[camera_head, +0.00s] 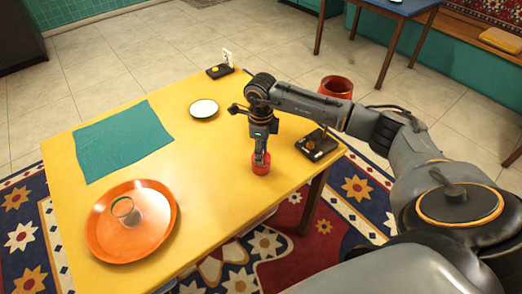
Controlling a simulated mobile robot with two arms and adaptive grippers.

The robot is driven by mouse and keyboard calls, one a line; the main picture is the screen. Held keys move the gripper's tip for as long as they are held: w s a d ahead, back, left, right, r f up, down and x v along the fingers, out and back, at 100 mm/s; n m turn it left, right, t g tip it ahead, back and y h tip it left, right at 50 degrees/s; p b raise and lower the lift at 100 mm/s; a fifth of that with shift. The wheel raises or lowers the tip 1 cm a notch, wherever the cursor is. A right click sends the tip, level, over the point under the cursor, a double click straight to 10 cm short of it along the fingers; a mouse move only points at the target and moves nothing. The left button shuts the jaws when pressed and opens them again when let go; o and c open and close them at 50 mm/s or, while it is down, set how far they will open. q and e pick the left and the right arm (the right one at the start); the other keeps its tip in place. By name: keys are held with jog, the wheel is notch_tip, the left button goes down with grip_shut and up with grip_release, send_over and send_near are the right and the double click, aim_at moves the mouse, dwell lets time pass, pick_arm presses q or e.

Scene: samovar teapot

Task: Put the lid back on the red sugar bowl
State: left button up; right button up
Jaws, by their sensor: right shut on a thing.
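The red sugar bowl (261,168) is small and stands on the yellow table (190,140), near its front right edge. My right gripper (260,157) points straight down over the bowl, its fingertips at the bowl's top. It is shut on the lid, which the fingers mostly hide. I cannot tell whether the lid sits fully on the rim. My left gripper is not in view.
A larger red vessel (336,86) shows behind my right arm, above a black base (317,145) at the table's right corner. A white saucer (204,108), a teal cloth (122,140) and an orange tray (105,235) with a glass (125,210) lie further left.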

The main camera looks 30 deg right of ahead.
dwell(0.7)
jog(key=o, duration=1.5)
jog(key=shift+o, duration=0.2)
jog(key=shift+r, duration=0.1)
jog(key=shift+r+p, duration=2.1)
jog(key=shift+r, duration=1.3)
jog(key=shift+c, duration=0.2)
grip_shut()
